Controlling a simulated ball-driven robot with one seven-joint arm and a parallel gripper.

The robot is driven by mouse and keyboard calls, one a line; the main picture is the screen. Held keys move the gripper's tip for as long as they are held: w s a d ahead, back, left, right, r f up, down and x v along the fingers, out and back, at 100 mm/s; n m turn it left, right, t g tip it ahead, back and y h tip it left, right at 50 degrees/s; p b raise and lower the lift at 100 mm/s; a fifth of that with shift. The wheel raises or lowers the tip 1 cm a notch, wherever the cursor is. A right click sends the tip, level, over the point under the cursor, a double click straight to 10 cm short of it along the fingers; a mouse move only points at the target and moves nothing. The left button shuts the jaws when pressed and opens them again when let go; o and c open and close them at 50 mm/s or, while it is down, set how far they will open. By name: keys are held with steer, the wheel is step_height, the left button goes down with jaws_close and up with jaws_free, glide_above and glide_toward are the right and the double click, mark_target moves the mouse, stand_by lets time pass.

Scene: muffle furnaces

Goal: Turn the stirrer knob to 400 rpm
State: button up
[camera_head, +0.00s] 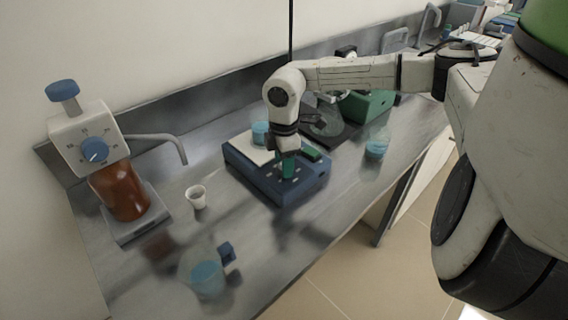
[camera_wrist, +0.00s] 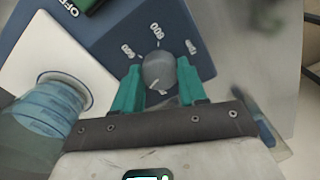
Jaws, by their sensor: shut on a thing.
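The blue stirrer (camera_head: 262,182) stands on the bench with a white top plate (camera_head: 247,147). In the wrist view its blue front panel (camera_wrist: 110,32) carries a round grey knob (camera_wrist: 158,68). White number marks are spread around the knob; they are small and upside down, so I cannot read its setting surely. My gripper (camera_head: 288,167) points down over the panel. In the wrist view its teal fingers (camera_wrist: 158,82) are shut on the knob, one on each side. The gripper hides the knob in the head view.
A beaker of blue liquid (camera_head: 261,134) stands on the stirrer's plate, close left of my gripper in the wrist view. A green switch (camera_head: 312,154) lies beside it. A white cup (camera_head: 196,196), another beaker (camera_head: 207,279) and a dosing bottle (camera_head: 122,193) stand left; a beaker (camera_head: 376,147) stands right.

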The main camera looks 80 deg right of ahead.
steer(key=shift+m+b, duration=0.3)
steer(key=shift+m, duration=1.4)
steer(key=o, duration=1.1)
steer(key=shift+c, duration=0.2)
steer(key=shift+r, duration=0.15)
step_height(320, 180, up, 11)
steer(key=b, duration=0.1)
steer(key=shift+f, duration=0.2)
